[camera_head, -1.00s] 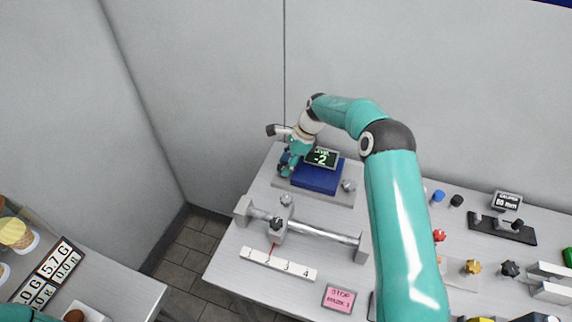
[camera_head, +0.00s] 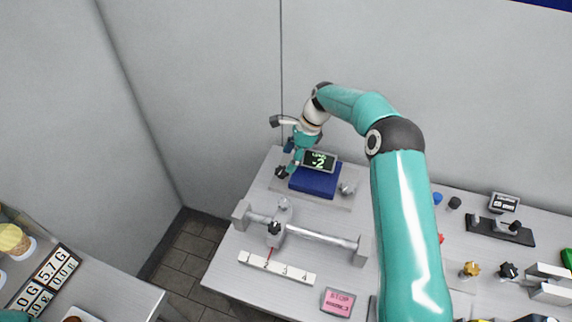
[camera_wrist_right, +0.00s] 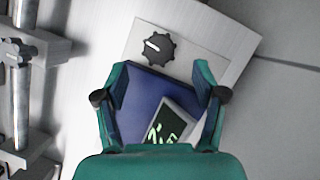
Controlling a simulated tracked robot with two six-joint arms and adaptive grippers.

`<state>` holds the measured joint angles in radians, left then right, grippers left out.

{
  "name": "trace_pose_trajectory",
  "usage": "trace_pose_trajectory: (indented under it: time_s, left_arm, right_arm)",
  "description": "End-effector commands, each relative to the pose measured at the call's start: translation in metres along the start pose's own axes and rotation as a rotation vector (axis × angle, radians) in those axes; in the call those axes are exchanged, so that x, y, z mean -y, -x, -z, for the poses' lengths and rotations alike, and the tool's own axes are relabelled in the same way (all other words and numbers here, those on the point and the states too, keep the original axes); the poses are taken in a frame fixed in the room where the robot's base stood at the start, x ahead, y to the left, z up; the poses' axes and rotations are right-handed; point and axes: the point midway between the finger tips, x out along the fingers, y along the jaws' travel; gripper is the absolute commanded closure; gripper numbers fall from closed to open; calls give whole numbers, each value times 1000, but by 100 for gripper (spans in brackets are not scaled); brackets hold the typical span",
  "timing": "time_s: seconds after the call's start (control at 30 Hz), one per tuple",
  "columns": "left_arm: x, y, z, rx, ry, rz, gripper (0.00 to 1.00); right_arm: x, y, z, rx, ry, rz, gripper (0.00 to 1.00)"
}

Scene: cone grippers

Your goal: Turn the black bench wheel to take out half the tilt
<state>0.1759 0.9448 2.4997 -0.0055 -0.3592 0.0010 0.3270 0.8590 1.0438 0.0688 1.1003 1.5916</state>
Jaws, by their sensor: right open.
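The black bench wheel (camera_head: 281,172) sits on a pale plate at the left of a blue block, at the back left of the bench. In the right wrist view the wheel (camera_wrist_right: 158,50) is lobed, with a white mark pointing left. A level display (camera_head: 320,161) by the blue block (camera_head: 315,183) shows a green 2, apparently with a minus sign. My right gripper (camera_head: 293,161) is open and empty, close to the wheel. In the wrist view its fingers (camera_wrist_right: 160,78) are spread above the block, the wheel beyond their tips.
A silver knob (camera_head: 348,188) is at the plate's right. In front stand a rail with a slider (camera_head: 275,234) and a numbered strip (camera_head: 277,268). A pink stop sign (camera_head: 338,302) lies nearer. Several coloured knobs and a caliper display (camera_head: 504,202) are at right.

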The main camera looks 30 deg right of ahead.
Motion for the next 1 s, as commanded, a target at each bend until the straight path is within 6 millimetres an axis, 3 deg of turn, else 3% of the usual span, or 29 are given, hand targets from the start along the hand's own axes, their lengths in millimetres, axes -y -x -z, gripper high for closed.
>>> trace_pose_trajectory:
  time_s: [0.13, 0.33, 0.83, 1.0]
  left_arm:
    - [0, 0, 0, 0, 0, 0, 60]
    - [0, 0, 0, 0, 0, 0, 60]
    - [0, -1, 0, 0, 0, 0, 60]
    - [0, 0, 0, 0, 0, 0, 60]
  right_arm:
    - [0, 20, 0, 0, 0, 1, 30]
    - [0, 32, 0, 0, -1, -1, 30]
    - [4, 33, 0, 2, -33, 15, 30]
    - [-1, 22, -4, 8, -85, 13, 30]
